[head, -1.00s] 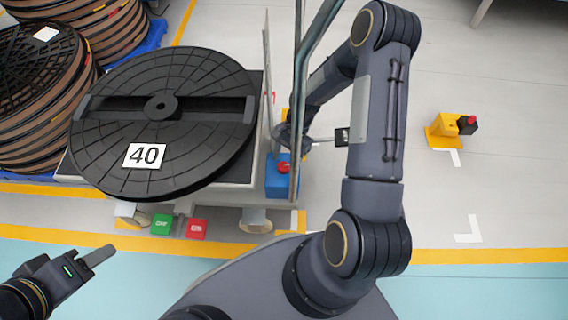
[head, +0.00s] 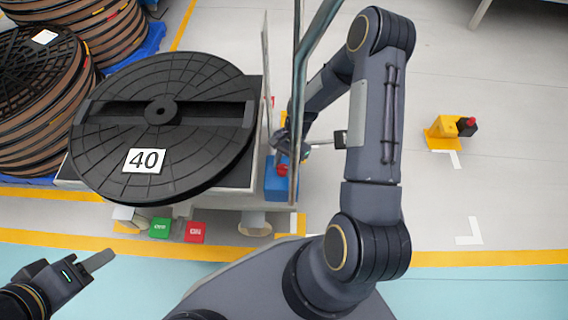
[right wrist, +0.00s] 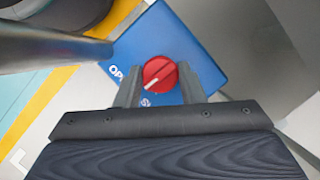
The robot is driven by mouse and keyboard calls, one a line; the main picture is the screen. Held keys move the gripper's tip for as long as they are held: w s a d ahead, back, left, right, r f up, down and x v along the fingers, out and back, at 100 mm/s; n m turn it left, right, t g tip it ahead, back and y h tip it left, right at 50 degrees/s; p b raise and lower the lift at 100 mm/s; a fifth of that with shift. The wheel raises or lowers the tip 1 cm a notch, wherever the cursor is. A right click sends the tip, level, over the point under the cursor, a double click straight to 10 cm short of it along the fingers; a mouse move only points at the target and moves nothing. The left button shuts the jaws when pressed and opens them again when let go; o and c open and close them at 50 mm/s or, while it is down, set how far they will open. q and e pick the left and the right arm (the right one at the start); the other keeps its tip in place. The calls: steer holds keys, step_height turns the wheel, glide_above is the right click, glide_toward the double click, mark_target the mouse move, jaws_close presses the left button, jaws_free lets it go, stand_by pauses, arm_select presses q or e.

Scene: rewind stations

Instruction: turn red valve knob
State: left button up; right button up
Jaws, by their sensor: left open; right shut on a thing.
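The red valve knob (right wrist: 160,75) sits on a blue box (right wrist: 200,50) with white lettering, partly covered. A white line on the knob points to the lower left in the right wrist view. In the head view the knob (head: 282,170) shows on the blue box (head: 275,188) beside the reel stand. My right gripper (right wrist: 160,92) is shut on the knob, with one finger on each side of it. In the head view my right gripper is mostly hidden behind the metal post. My left gripper (head: 98,262) is open and empty at the lower left, away from the stand.
A large black reel (head: 190,90) marked 40 lies on the stand. A grey post (head: 312,60) stands close to my right arm. Green (head: 160,227) and red (head: 195,232) boxes sit at the stand's front. A yellow device (head: 445,128) is on the floor at right.

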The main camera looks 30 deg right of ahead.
steer(key=m+t+p, duration=0.1)
steer(key=m, duration=0.1)
steer(key=shift+s+m, duration=0.1)
steer(key=shift+m, duration=0.3)
steer(key=shift+m+t+p, duration=0.45)
steer(key=shift+m+t, duration=0.05)
steer(key=shift+m, duration=0.8)
steer(key=o, duration=1)
steer(key=p+v, duration=0.3)
steer(key=v, duration=0.4)
steer(key=shift+s+d+r, duration=0.15)
steer(key=shift+d+r, duration=0.1)
steer(key=shift+r, duration=0.1)
